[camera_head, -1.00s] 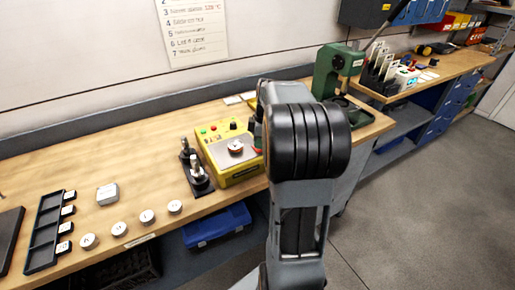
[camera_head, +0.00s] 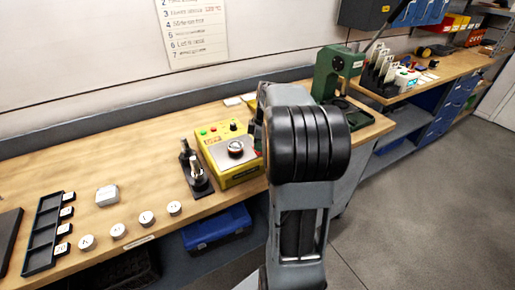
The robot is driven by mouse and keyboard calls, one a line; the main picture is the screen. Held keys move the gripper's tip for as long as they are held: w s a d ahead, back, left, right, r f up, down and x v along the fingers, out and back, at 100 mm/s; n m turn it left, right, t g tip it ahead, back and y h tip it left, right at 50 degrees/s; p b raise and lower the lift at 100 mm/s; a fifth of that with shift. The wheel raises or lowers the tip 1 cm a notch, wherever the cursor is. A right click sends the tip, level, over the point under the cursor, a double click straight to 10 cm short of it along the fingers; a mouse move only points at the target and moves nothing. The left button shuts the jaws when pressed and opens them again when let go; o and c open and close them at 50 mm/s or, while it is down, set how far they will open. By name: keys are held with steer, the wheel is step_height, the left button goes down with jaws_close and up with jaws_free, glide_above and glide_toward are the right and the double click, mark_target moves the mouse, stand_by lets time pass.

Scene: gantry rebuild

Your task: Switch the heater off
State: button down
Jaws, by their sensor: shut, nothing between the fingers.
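The heater is a yellow box (camera_head: 241,178) on the wooden bench, left of my arm. Its top has a green button (camera_head: 203,132), a red button (camera_head: 213,129), a black knob (camera_head: 233,126) and a grey plate (camera_head: 226,158). A small round metal part (camera_head: 236,148) sits on the plate. My gripper (camera_head: 258,133) shows only as a dark sliver at the heater's right back edge. It is shut and holds nothing I can see. My arm hides most of it, and whether it touches the heater cannot be told.
A black stand with metal posts (camera_head: 197,177) is close left of the heater. A green press (camera_head: 334,72) stands behind my arm. Several round pale parts (camera_head: 118,230) and a black tray (camera_head: 37,252) are at the front left.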

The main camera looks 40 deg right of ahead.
steer(key=shift+r+p, duration=2.45)
steer(key=shift+r, duration=0.9)
steer(key=shift+d+f+m, duration=0.15)
steer(key=shift+m, duration=0.95)
steer(key=m, duration=0.1)
steer(key=s+a+f+m, duration=0.1)
steer(key=m, duration=0.1)
steer(key=s+f+m, duration=0.1)
steer(key=m, duration=0.1)
steer(key=shift+a+f+h, duration=0.15)
steer(key=shift+a+h, duration=0.05)
steer(key=shift+h, duration=0.1)
steer(key=s+a+r+m+t, duration=0.1)
steer(key=s+a, duration=0.4)
steer(key=a, duration=0.5)
steer(key=s+a+r+m+t, duration=0.1)
steer(key=s+a+m+t, duration=0.1)
steer(key=s+a, duration=0.3)
steer(key=a, duration=0.4)
steer(key=shift+a+r+h, duration=0.35)
steer(key=shift+a+h, duration=0.05)
